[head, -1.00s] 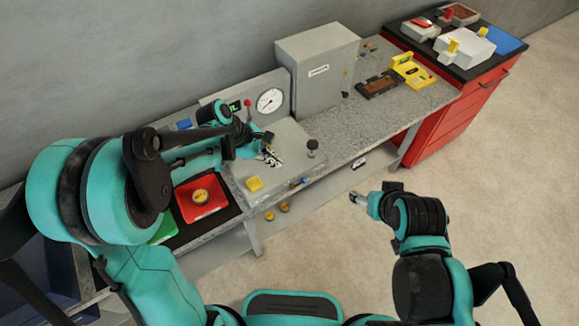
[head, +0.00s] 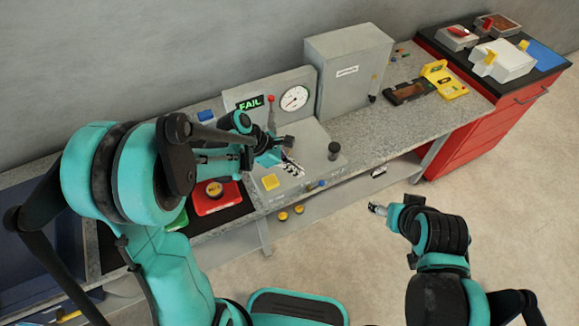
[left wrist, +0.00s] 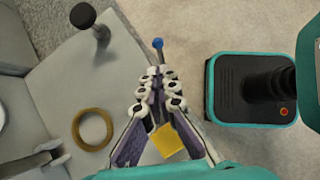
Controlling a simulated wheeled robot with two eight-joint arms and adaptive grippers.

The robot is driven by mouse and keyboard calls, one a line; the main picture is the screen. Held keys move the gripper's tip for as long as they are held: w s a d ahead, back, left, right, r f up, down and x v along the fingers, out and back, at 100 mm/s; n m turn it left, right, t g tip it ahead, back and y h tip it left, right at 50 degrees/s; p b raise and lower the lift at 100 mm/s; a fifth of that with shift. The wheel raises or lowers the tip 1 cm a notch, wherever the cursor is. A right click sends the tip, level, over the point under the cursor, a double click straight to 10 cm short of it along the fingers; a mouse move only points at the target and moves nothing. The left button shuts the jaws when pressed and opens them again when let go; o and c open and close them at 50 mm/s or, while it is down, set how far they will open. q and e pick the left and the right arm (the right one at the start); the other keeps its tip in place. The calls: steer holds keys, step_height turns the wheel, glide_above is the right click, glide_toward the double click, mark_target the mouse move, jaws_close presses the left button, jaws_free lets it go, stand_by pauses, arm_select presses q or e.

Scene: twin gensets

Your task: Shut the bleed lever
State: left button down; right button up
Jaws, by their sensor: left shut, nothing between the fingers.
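A small blue-tipped lever (head: 322,184) shows at the front edge of the grey test bench plate (head: 318,158). No readable label marks it as the bleed lever. In the left wrist view its blue tip (left wrist: 158,44) lies just beyond my left fingertips, with a gap in the picture. My left gripper (head: 292,168) is shut and empty above the plate; its fingers (left wrist: 158,80) lie together in the wrist view. A black-knobbed post (head: 334,150) stands right of it, and a red-knobbed lever (head: 271,99) stands behind. My right gripper (head: 376,209) hangs over the floor, its jaws too small to judge.
A green display (head: 249,103) reads FAIL beside a dial gauge (head: 294,98). A yellow block (head: 270,182) sits at the plate's front left. A brass ring (left wrist: 92,128) lies on the plate. A grey cabinet (head: 347,75) stands behind. The floor in front is open.

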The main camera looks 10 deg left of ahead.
arm_select(q)
steer(key=b, duration=0.2)
glide_above(312, 188)
steer(key=a, duration=0.1)
step_height(312, 188, down, 5)
steer(key=shift+a, duration=0.1)
steer(key=shift+d+f, duration=0.35)
steer(key=shift+d, duration=0.15)
